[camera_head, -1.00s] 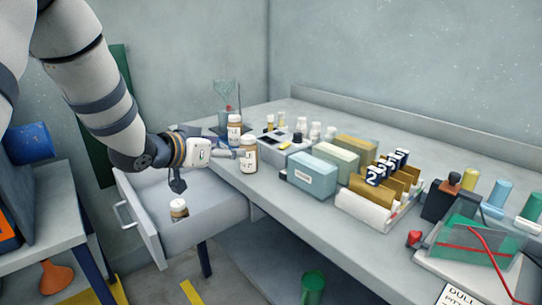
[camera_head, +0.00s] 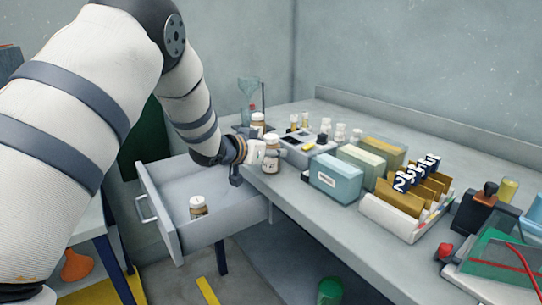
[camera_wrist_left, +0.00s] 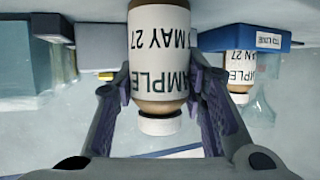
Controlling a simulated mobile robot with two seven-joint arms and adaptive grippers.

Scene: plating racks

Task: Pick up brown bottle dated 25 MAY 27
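A brown bottle (camera_head: 272,161) with a white cap and label stands at the table's left edge. In the left wrist view this bottle (camera_wrist_left: 159,50) appears upside down between my fingers; its label shows "MAY 27", but the day is not fully readable. My left gripper (camera_wrist_left: 158,82) has a finger on each side, pads very close to the glass; firm contact cannot be told. In the head view my left gripper (camera_head: 258,153) reaches it from the left. A second brown bottle (camera_head: 257,125) stands behind; a third (camera_head: 198,207) is in the open drawer. My right gripper is not in view.
A blue tray labelled "TO USE" (camera_wrist_left: 262,39) is near the second bottle in the wrist view. The open drawer (camera_head: 165,212) lies below my left forearm. Small white bottles (camera_head: 340,132), boxes (camera_head: 336,176) and a numbered file rack (camera_head: 390,215) fill the table to the right.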

